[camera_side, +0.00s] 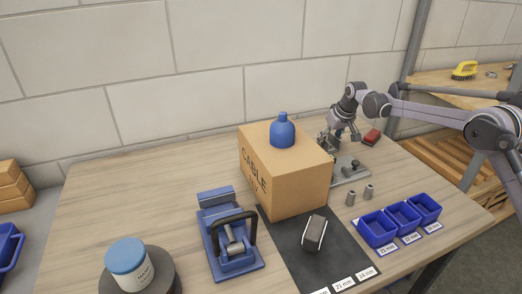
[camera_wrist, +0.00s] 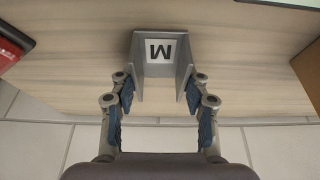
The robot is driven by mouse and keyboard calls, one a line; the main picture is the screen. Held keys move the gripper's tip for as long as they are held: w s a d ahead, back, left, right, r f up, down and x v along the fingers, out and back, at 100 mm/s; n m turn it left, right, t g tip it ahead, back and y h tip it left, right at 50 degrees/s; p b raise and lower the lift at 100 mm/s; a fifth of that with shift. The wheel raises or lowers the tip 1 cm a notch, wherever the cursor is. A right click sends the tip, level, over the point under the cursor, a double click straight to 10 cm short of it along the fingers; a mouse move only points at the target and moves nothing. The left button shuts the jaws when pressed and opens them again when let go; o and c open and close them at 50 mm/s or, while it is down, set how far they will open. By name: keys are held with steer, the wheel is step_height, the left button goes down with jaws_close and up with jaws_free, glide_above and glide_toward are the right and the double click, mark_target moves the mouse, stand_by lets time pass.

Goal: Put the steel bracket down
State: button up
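The steel bracket (camera_wrist: 187,60) is a grey U-shaped piece with a white label marked M, seen in the wrist view. My gripper (camera_wrist: 160,92) has one blue-padded finger against the outside of each side wall, so it looks shut on the bracket. In the side view my gripper (camera_side: 344,133) is behind the right end of the cardboard box, low over the far right of the table. The box hides part of that area, and I cannot tell whether the bracket touches the table.
The cardboard box (camera_side: 270,182) carries a blue bottle (camera_side: 282,133). A grey fixture plate (camera_side: 352,175) and a red item (camera_side: 371,137) are near my gripper. Blue bins (camera_side: 378,228) stand at front right, a blue clamp fixture (camera_side: 228,265) at centre.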

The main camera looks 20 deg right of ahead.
steer(key=o, duration=0.4)
steer(key=s+a+f+v, duration=0.1)
steer(key=s+v, duration=0.1)
steer(key=v, duration=0.8)
steer(key=s+a+f+v, duration=0.1)
steer(key=s+v, duration=0.1)
steer(key=v, duration=0.7)
steer(key=s+a+r+t, duration=0.1)
steer(key=s+r, duration=0.1)
steer(key=s, duration=0.9)
steer(key=shift+t, duration=0.8)
steer(key=s+f, duration=0.2)
steer(key=s, duration=0.4)
steer(key=s+a+f, duration=0.1)
steer(key=s+f, duration=0.2)
steer(key=s, duration=0.3)
steer(key=s+a+f, duration=0.1)
steer(key=s+f, duration=0.2)
steer(key=s, duration=0.4)
steer(key=shift+s, duration=0.1)
